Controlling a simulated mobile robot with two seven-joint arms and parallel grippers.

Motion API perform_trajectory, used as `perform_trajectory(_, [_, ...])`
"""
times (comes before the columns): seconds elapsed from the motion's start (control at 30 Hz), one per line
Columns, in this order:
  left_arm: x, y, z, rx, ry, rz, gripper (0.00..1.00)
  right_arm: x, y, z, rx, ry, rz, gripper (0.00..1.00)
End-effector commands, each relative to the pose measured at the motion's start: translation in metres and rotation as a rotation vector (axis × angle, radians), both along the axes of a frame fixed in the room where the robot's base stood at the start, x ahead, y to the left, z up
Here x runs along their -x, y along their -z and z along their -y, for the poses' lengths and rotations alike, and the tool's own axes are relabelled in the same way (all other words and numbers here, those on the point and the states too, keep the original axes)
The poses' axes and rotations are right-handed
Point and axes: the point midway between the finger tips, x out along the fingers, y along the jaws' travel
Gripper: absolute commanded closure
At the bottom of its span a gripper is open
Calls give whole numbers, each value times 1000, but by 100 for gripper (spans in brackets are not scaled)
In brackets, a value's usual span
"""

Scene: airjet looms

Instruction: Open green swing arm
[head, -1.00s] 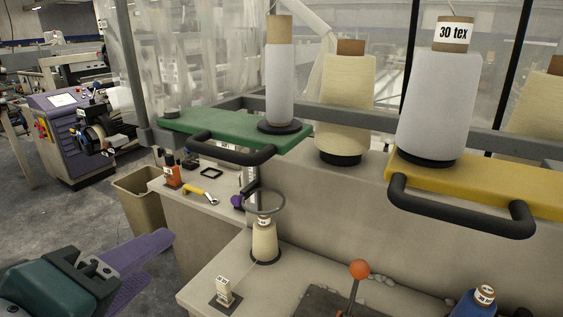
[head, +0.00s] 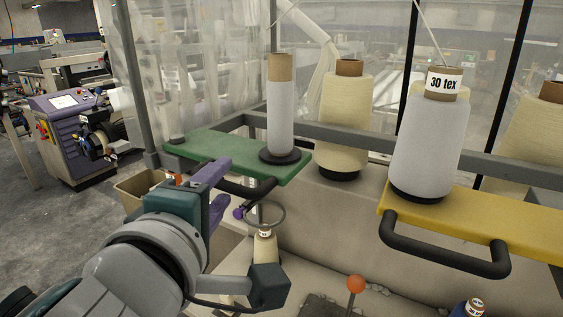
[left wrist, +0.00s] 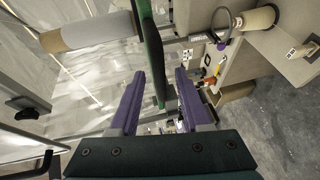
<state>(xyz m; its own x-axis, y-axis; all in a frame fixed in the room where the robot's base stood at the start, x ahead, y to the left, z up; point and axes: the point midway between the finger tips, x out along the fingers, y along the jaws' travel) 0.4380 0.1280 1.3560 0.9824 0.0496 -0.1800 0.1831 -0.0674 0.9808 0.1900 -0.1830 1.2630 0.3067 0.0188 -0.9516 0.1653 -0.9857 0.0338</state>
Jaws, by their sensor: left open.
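The green swing arm (head: 225,150) reaches out at mid-left, with a black bar handle (head: 262,190) along its front edge. A slim white bobbin (head: 281,118) stands upright on its right end. My left gripper (head: 226,182) is open at the handle's left part, and its purple fingers partly hide the handle. In the left wrist view, the green arm (left wrist: 151,45) appears edge-on, between and beyond the spread fingers (left wrist: 160,74). The dark handle shows close to the gap between them; I cannot tell whether they touch it. My right gripper is not in view.
A yellow swing arm (head: 490,215) with a black handle and a "30 tex" cone (head: 430,145) is at right. A cream cone (head: 344,120) stands between the arms. An orange-knobbed lever (head: 356,284) and a ring guide (head: 265,216) are below.

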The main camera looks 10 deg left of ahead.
Motion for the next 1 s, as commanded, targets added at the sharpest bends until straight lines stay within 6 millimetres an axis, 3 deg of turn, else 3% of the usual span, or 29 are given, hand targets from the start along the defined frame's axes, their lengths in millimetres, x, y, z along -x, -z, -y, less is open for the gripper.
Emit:
perform_trajectory(0.13, [-10,1,-1,0,0,1,53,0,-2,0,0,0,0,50])
perform_trajectory(0.43, [-11,2,-1,1,-1,0,53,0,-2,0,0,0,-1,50])
perform_trajectory(0.87, [-11,2,-1,1,0,-1,100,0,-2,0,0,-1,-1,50])
perform_trajectory(1.0, [-11,2,-1,1,0,-1,100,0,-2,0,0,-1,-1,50])
